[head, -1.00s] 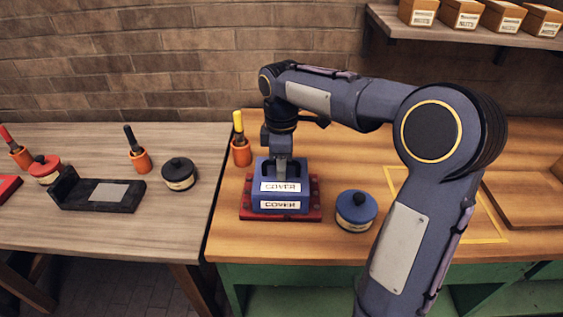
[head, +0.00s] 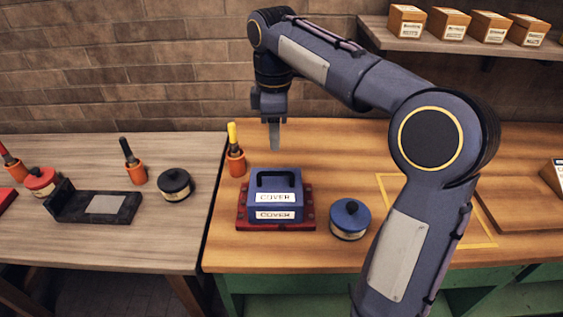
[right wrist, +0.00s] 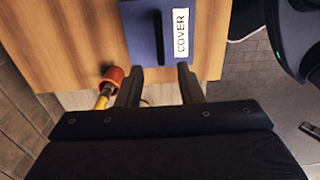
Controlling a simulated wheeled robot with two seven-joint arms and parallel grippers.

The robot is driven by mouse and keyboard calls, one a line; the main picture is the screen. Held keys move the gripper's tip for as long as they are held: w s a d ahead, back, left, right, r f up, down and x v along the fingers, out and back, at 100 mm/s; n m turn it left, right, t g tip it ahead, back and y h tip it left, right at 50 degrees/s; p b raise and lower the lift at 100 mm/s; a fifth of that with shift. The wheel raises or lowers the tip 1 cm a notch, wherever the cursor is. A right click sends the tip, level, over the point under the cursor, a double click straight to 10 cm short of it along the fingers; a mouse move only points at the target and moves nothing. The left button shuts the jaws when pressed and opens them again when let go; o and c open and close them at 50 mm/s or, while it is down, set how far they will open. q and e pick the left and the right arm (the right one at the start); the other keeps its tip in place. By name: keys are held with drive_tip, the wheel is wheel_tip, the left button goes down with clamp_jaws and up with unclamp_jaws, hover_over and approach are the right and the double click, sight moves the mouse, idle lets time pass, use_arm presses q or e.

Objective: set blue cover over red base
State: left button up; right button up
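The blue cover (head: 275,187) sits on the red base (head: 243,216) on the right-hand wooden bench. It has a black handle on top and white labels reading COVER on its front. The base's red rim shows around the cover's foot. My right gripper (head: 275,148) hangs above and behind the cover, apart from it. In the right wrist view the cover (right wrist: 150,32) lies beyond the two fingers (right wrist: 158,82), which are spread with nothing between them. My left gripper is not in view.
An orange pot with a yellow-handled brush (head: 236,162) stands just left behind the base. A blue-lidded tin (head: 350,219) stands to its right. A yellow outlined square (head: 468,245) is farther right. Boxes stand on a shelf (head: 480,43) above. The left table (head: 120,237) holds a black base.

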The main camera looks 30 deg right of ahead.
drive_tip(key=s+a+f+m+t+y, duration=0.2)
drive_tip(key=s+f+m, duration=0.4)
drive_tip(key=s, duration=0.5)
drive_tip(key=s+a+f+m+t+y, duration=0.1)
drive_tip(key=s+a+f+m+t, duration=0.2)
drive_tip(key=s, duration=0.8)
wheel_tip(320, 180, down, 4)
drive_tip(key=a+m, duration=0.2)
drive_tip(key=m, duration=0.2)
drive_tip(key=shift+a+t+y, duration=0.15)
drive_tip(key=shift+t+y, duration=0.15)
drive_tip(key=shift+y, duration=0.1)
drive_tip(key=shift+r, duration=0.1)
drive_tip(key=shift+r+p, duration=0.45)
drive_tip(key=shift+r, duration=0.05)
